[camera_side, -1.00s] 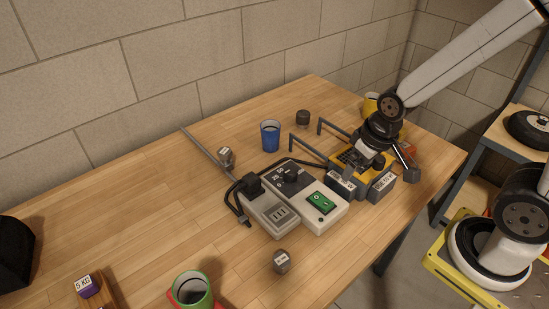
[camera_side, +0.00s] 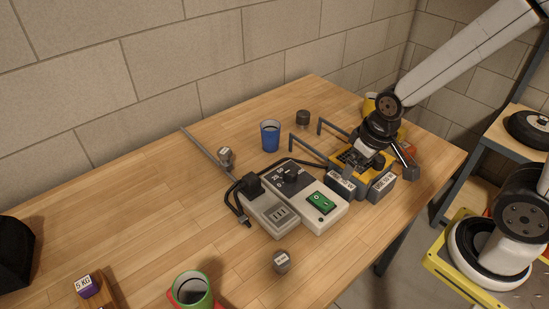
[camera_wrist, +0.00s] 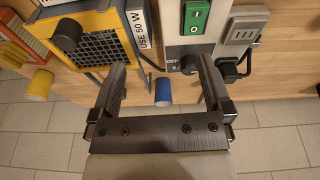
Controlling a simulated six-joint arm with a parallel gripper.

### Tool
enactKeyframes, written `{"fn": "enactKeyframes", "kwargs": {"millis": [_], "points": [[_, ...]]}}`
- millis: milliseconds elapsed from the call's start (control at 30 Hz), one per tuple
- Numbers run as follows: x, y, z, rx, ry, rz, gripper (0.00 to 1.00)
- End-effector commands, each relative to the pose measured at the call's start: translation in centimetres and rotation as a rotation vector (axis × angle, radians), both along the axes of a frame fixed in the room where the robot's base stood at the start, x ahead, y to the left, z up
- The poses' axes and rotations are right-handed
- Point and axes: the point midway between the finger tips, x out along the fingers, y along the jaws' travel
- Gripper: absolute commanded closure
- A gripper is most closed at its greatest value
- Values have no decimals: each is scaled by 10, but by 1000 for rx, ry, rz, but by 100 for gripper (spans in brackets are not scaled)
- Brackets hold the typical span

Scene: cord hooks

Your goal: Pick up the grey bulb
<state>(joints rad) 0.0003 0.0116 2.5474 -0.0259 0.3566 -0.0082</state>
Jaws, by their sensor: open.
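I cannot tell for certain which small object is the grey bulb. A small grey piece with a white label (camera_side: 226,155) stands at the back left of the boxes, by a thin rod. A brownish-grey labelled piece (camera_side: 281,262) lies near the front of the table. A dark grey round piece (camera_side: 302,118) stands at the back, beyond the blue cup (camera_side: 270,135). My gripper (camera_side: 358,167) is over the yellow lamp unit (camera_side: 343,160). Its two fingers (camera_wrist: 160,72) are apart with nothing between them in the wrist view.
A switch box with a green switch (camera_side: 321,203) and a grey socket block (camera_side: 268,214) with a dark cord sit mid-table. Two upright metal hooks (camera_side: 305,142) rise beside the lamp. A green cup (camera_side: 193,289) is in front. The table's left side is largely clear.

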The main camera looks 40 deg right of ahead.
Motion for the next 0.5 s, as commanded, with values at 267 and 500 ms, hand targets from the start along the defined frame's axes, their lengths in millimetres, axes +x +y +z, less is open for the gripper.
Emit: {"fn": "enactKeyframes", "kwargs": {"millis": [267, 500], "points": [[24, -16, -6, -129, 54, 219, 0], [60, -43, -14, -325, 136, 526, 0]]}}
